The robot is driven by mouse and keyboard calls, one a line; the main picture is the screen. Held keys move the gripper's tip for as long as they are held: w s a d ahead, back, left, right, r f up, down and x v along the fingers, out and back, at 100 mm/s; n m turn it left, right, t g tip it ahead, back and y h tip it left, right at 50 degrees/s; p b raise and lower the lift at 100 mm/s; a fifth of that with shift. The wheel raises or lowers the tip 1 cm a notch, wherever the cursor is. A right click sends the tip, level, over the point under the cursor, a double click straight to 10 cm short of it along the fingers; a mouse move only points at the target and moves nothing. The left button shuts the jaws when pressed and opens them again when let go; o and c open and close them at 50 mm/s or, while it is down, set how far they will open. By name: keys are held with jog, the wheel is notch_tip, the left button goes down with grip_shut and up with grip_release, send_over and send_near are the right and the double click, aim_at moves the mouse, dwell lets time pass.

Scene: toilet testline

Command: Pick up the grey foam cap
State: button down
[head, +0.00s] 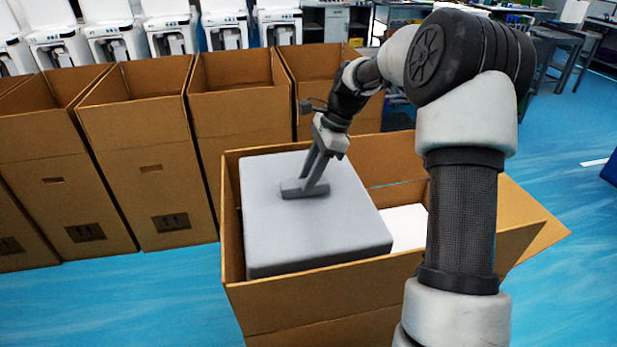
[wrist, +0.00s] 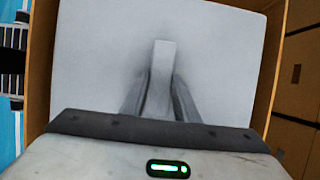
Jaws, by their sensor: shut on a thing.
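The grey foam cap (head: 315,230) is a thick square block with a raised handle bar on top. It sits in the upper part of an open cardboard box (head: 300,288), toward the left side. My gripper (head: 312,188) reaches down from above and is shut on the cap's handle. In the wrist view, the two fingers (wrist: 160,98) stand on either side of the handle bar, and the cap (wrist: 90,60) fills most of the picture. Whether the cap touches the box walls or what lies under it is hidden.
A white surface (head: 405,226) shows inside the box to the right of the cap. A box flap (head: 535,215) spreads out at the right. Several tall open cardboard boxes (head: 150,150) stand in a row behind and left. White toilet units (head: 170,30) line the back. Blue floor (head: 110,300) is clear at front left.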

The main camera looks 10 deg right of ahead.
notch_tip(320, 180, up, 9)
jog(key=p, duration=0.7)
